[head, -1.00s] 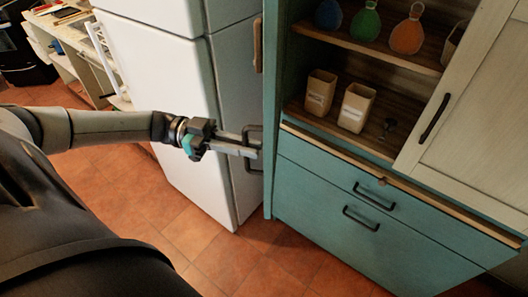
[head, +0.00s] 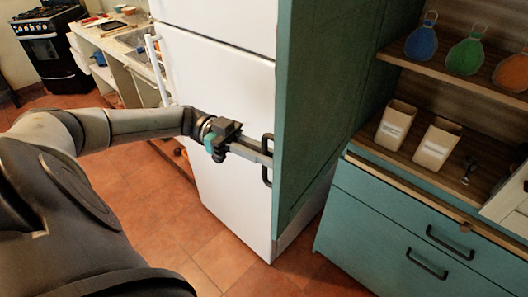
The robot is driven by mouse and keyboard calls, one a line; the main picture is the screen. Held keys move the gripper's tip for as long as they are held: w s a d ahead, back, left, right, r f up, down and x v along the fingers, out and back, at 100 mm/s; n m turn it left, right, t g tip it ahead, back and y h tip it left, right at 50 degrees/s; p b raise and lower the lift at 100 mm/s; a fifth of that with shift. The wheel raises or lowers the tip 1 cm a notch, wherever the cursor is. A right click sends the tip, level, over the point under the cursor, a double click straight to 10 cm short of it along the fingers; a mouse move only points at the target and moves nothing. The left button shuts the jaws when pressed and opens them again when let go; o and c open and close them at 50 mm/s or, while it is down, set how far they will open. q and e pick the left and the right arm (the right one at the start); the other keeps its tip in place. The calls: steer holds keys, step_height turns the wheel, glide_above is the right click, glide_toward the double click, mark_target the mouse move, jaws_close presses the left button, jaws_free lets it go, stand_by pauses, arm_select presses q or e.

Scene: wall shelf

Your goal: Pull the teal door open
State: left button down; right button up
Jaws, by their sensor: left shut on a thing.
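The teal door (head: 315,110) stands swung out from the teal cabinet, and its broad face shows in the head view. Its dark handle (head: 267,170) is on the door's left side, near the free edge. My left gripper (head: 262,156) reaches in from the left and is shut on this handle. The fingertips are partly hidden against the handle. My right gripper is not in view.
The white fridge (head: 225,90) stands behind the door and my left gripper. Open shelves with cups (head: 395,125) and round bottles (head: 421,40) are at right, above teal drawers (head: 400,235). Tiled floor (head: 140,215) is clear at lower left.

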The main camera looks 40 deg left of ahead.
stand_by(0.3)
arm_select(q)
steer(key=c, duration=0.9)
jaws_free()
steer(key=a+b, duration=0.4)
steer(key=a, duration=0.1)
steer(key=s+a+b, duration=0.1)
steer(key=a+b, duration=0.3)
steer(key=a, duration=0.1)
steer(key=s+a+b, duration=0.1)
steer(key=a+b, duration=0.3)
steer(key=a, duration=0.1)
steer(key=shift+s+b, duration=0.1)
steer(key=shift+b, duration=0.3)
